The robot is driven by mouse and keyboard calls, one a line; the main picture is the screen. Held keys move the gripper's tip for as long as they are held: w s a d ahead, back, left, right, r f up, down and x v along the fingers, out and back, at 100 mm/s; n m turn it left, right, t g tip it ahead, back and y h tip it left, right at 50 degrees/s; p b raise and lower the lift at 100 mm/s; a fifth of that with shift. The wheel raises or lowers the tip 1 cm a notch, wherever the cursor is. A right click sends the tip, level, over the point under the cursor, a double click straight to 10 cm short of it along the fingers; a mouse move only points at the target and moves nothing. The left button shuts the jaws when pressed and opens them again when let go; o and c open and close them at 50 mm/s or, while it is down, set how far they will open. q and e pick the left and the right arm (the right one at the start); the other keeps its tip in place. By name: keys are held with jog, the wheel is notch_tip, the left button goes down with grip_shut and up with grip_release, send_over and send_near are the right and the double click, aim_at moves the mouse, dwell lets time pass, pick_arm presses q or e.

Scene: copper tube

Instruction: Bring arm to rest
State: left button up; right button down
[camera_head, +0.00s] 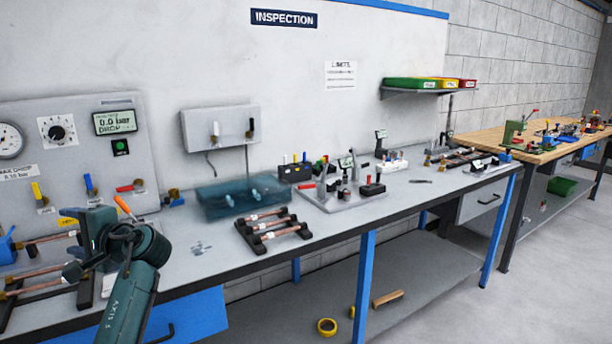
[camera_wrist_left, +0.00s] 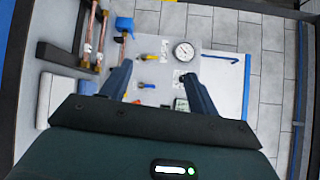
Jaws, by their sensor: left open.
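My left arm comes in at the lower left in the head view, with its gripper (camera_head: 97,232) above the left part of the grey bench (camera_head: 195,262). In the left wrist view the two fingers of this gripper (camera_wrist_left: 158,82) stand apart with nothing between them. Copper tubes (camera_head: 40,271) lie on a dark rack beside and partly behind the arm. These tubes also show in the left wrist view (camera_wrist_left: 95,32). More copper tubes (camera_head: 272,226) lie on a second dark rack right of the arm. My right gripper is not in view.
A test panel with a gauge (camera_head: 10,140) and knobs stands behind the gripper. A teal translucent box (camera_head: 240,196) sits on the bench, with fixtures (camera_head: 345,185) farther right. The bench surface between the arm and second rack is mostly clear. A yellow ring (camera_head: 326,327) lies below.

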pick_arm(q)
jog(key=s+a+f+m+g+y, duration=0.2)
jog(key=s+a+f, duration=0.25)
jog(key=a, duration=0.45)
jog(key=w+d+f+t+h, duration=0.6)
jog(key=w+d+t+h, duration=0.25)
jog(key=w, duration=0.35)
jog(key=w+d+r+n+t+h, duration=0.2)
jog(key=w+d+n+t+h, duration=0.25)
jog(key=d+h, duration=0.35)
jog(key=s+d+f+g+h, duration=0.1)
jog(key=s+d+f, duration=0.35)
jog(key=f, duration=0.25)
jog(key=s+d+f+h, duration=0.1)
jog(key=s+d+f, duration=0.3)
jog(key=s+f, duration=0.25)
jog(key=s+d+f+g+h, duration=0.1)
jog(key=s+d+f, duration=0.3)
jog(key=s, duration=0.5)
jog(key=s+d+f+g+h, duration=0.1)
jog(key=s+d+f, duration=0.3)
jog(key=s, duration=0.6)
jog(key=s+d+f+g+h, duration=0.1)
jog(key=s+d+f, duration=0.3)
jog(key=s, duration=0.5)
jog(key=shift+s+d+g, duration=0.35)
jog(key=shift+d+g, duration=0.4)
jog(key=shift+g, duration=0.15)
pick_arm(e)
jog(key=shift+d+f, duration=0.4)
